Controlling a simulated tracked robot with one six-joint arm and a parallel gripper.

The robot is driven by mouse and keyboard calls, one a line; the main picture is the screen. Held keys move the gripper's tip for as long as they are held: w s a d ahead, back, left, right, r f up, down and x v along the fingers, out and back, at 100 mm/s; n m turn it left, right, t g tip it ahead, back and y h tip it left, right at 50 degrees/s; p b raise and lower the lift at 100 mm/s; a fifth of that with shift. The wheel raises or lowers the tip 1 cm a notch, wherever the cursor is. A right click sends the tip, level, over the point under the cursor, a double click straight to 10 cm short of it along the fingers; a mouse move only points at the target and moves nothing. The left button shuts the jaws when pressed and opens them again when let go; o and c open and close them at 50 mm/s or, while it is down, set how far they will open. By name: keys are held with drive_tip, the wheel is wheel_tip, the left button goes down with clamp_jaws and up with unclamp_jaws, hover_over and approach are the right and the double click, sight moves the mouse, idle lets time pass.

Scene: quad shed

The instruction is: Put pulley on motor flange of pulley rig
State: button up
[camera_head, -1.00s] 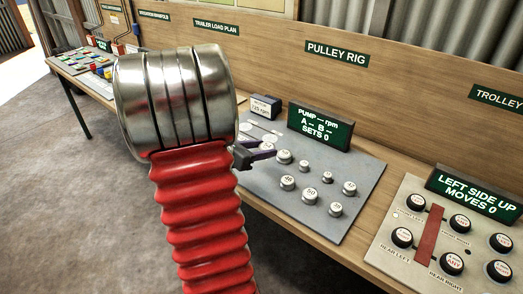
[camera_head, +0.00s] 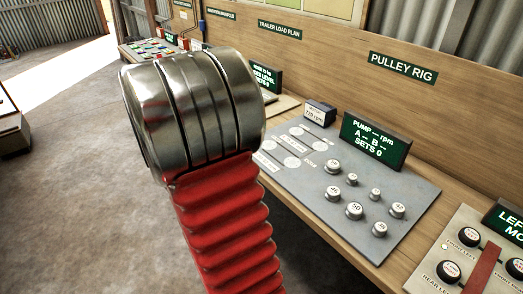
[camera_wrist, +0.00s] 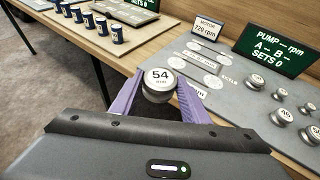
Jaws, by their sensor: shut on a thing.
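In the wrist view, my gripper (camera_wrist: 159,80) has purple fingers shut on a silver pulley (camera_wrist: 157,92) marked 54. It is held upright, label facing up, in front of the pulley rig board, apparently above the bench edge. The grey pulley rig board (camera_head: 345,240) lies on the bench in the head view. Pale round flanges (camera_head: 292,161) joined by lines sit on its left part; they also show in the wrist view (camera_wrist: 178,62). I cannot read which one is the motor flange. My arm hides the gripper and pulley in the head view.
Several other numbered pulleys (camera_head: 354,211) stand on the board's right part. A green display (camera_head: 375,141) and a small motor sign (camera_head: 320,113) stand behind. A panel with black knobs (camera_head: 468,250) is at right. Blue cylinders (camera_wrist: 102,25) stand farther left along the bench.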

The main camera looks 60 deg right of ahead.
drive_tip(key=w+a+f+n+t+y, duration=0.15)
drive_tip(key=w+a+n+t, duration=0.25)
drive_tip(key=w+a, duration=0.5)
drive_tip(key=w+a+r+n+t+y, duration=0.1)
drive_tip(key=w+a+n+t+y, duration=0.15)
drive_tip(key=w+a, duration=0.65)
drive_tip(key=a+f+n+t+y, duration=0.2)
drive_tip(key=a+n+t+y, duration=0.2)
drive_tip(key=a, duration=2.1)
drive_tip(key=n+y, duration=0.1)
drive_tip(key=n, duration=0.1)
drive_tip(key=shift+w+n+t, duration=0.25)
drive_tip(key=shift+n+t, duration=0.1)
drive_tip(key=shift+s, duration=0.1)
